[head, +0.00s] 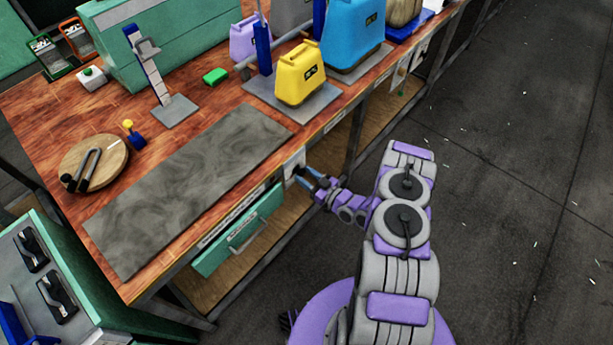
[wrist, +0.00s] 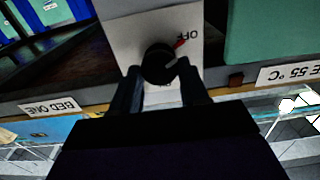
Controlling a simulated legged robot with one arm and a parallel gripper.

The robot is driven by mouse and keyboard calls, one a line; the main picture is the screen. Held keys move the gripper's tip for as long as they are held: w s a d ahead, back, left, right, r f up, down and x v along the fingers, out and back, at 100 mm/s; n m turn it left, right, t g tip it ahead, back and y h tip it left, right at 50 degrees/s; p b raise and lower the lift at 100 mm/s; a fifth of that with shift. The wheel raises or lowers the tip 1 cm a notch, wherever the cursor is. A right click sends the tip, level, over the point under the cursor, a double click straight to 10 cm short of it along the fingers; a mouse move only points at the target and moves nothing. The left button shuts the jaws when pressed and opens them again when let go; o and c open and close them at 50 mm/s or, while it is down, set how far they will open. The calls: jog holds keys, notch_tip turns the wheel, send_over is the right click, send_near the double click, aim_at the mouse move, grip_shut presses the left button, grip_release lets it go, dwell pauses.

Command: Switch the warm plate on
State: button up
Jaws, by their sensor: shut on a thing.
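A black rotary knob (wrist: 158,64) sits on a white switch panel (wrist: 125,35) marked OFF. Its red pointer is turned toward the word OFF. My gripper (wrist: 163,80) has one finger on each side of the knob and is shut on it. In the head view, my gripper (head: 312,177) reaches the white panel (head: 293,161) on the bench's front edge, and the knob is hidden there. A flat grey mottled slab (head: 190,185), which looks like the warm plate, lies on the wooden bench top above. A label (wrist: 290,73) ending in "55 °C" is beside the panel.
A green drawer (head: 238,232) hangs under the bench, left of the panel. A label (wrist: 48,107) reads BED ONE. A yellow block (head: 300,75) and a blue block (head: 354,35) stand on the bench. A round wooden board (head: 105,150) is at left.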

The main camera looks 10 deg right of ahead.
jog(key=shift+m, duration=0.3)
jog(key=shift+m+p, duration=0.55)
jog(key=shift+m, duration=0.35)
jog(key=m, duration=0.3)
jog(key=shift+w+d, duration=0.1)
jog(key=shift+d, duration=0.05)
jog(key=m, duration=0.6)
jog(key=shift+d+f+m, duration=0.1)
jog(key=shift+f+m, duration=0.05)
jog(key=shift+m, duration=0.25)
jog(key=m+b, duration=0.1)
jog(key=m, duration=0.5)
jog(key=shift+f, duration=0.1)
jog(key=m, duration=0.5)
jog(key=shift+f+m+b, duration=0.15)
jog(key=shift+m+b, duration=0.25)
jog(key=o, duration=1)
